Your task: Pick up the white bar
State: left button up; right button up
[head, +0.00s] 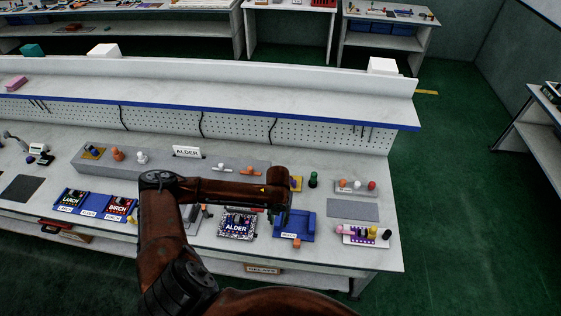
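A small white bar (222,169) lies on the long grey raised ledge on the bench, to the right of the ALDER sign. Beside it on the ledge is a similar orange bar (250,171). My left gripper (281,218) points down at the end of the dark red arm, by the left side of a blue tray (306,228). It is to the right of and nearer than the white bar, apart from it. Its fingers are dark and small, so whether they are open or shut does not show. My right gripper is not in view.
The ALDER sign (187,152), a white piece (142,157) and an orange piece (117,154) stand on the ledge (170,165). A dark green piece (313,180) stands to its right. An ALDER board (237,226) lies in front. A grey mat (352,208) is bare. A shelf with pegboard runs behind.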

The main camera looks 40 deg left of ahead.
aim_at(221, 166)
jog(key=z, duration=2.25)
jog(key=k, duration=2.15)
jog(key=u, duration=1.85)
jog(key=i, duration=0.95)
jog(key=u, duration=0.05)
